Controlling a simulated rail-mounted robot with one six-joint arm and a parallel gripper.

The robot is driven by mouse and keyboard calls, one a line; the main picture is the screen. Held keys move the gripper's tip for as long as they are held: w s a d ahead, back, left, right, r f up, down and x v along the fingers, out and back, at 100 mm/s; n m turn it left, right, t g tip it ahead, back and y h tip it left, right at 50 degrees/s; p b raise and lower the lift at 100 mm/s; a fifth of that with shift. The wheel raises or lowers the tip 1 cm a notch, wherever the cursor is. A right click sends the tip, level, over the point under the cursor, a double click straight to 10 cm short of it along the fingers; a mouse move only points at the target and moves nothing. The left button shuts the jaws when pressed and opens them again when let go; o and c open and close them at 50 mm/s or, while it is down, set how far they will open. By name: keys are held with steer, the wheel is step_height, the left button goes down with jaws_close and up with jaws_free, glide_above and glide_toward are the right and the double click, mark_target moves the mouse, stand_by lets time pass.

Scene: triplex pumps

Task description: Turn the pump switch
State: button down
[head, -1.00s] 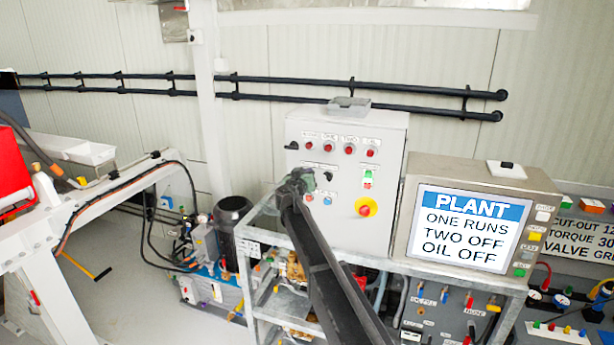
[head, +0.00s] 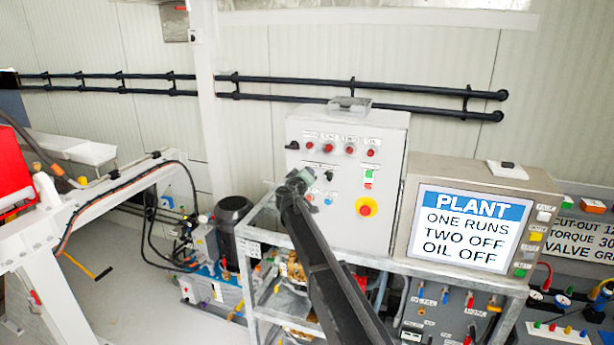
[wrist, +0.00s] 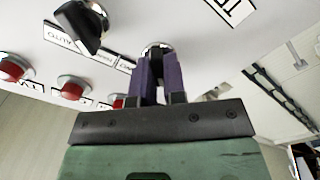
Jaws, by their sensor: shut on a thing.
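The pump switch sits on the front of the light grey control cabinet (head: 340,225). In the wrist view its silver collar (wrist: 158,46) shows just beyond my fingertips, and its knob is hidden between them. My gripper (wrist: 158,68) has purple fingers, close together and shut on the switch. In the head view my gripper (head: 299,177) is up against the cabinet's left half, and its fingers are too small to make out. A second black selector switch (wrist: 82,24) with an AUTO label stands beside it, apart from my fingers.
Red lamps (wrist: 72,88) lie close by in a row. A red and yellow emergency stop (head: 366,207) is at the cabinet's lower right. A screen (head: 465,228) reading "ONE RUNS, TWO OFF, OIL OFF" stands right of it. A pipe rail (head: 420,94) runs behind.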

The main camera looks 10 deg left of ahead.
steer(key=c, duration=1.2)
jaws_free()
steer(key=v, duration=1.1)
steer(key=shift+w+d, duration=0.1)
